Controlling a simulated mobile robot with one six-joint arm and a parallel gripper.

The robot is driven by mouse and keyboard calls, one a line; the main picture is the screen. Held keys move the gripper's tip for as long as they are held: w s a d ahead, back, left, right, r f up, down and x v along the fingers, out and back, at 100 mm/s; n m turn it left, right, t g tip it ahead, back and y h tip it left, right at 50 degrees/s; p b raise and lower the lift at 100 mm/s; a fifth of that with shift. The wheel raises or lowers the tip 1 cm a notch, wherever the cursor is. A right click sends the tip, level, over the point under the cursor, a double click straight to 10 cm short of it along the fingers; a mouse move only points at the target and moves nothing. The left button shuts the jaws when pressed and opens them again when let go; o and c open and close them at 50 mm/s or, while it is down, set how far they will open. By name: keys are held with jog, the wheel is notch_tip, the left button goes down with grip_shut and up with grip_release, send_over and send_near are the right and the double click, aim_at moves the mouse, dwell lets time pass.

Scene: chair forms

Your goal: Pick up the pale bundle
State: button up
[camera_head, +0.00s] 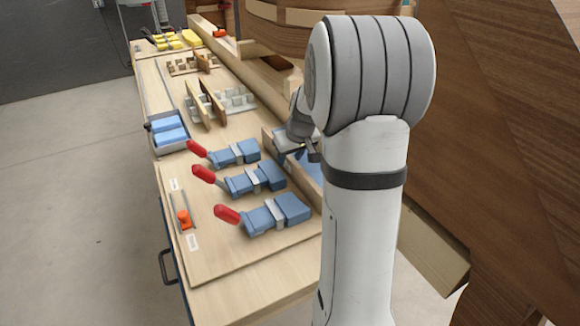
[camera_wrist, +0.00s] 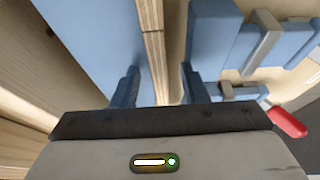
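In the wrist view a narrow, pale, layered wooden piece (camera_wrist: 152,45) with a dark seam runs between my two blue fingers. It could be the pale bundle or the edge of an upright wooden board; I cannot tell which. My gripper (camera_wrist: 160,88) is open, one finger on each side of this piece, with a clear gap on the right and a small one on the left. In the head view my gripper (camera_head: 298,155) is low over the bench's right edge, partly hidden behind my arm.
Several blue clamps with red handles, such as the nearest clamp (camera_head: 275,214), lie left of my gripper on the wooden bench (camera_head: 255,275). A blue panel (camera_wrist: 95,35) is close on the left in the wrist view. A tray of blue blocks (camera_head: 152,136) stands further left. Large curved wood stands behind.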

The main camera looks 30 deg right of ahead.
jog(key=shift+c, duration=0.4)
grip_shut()
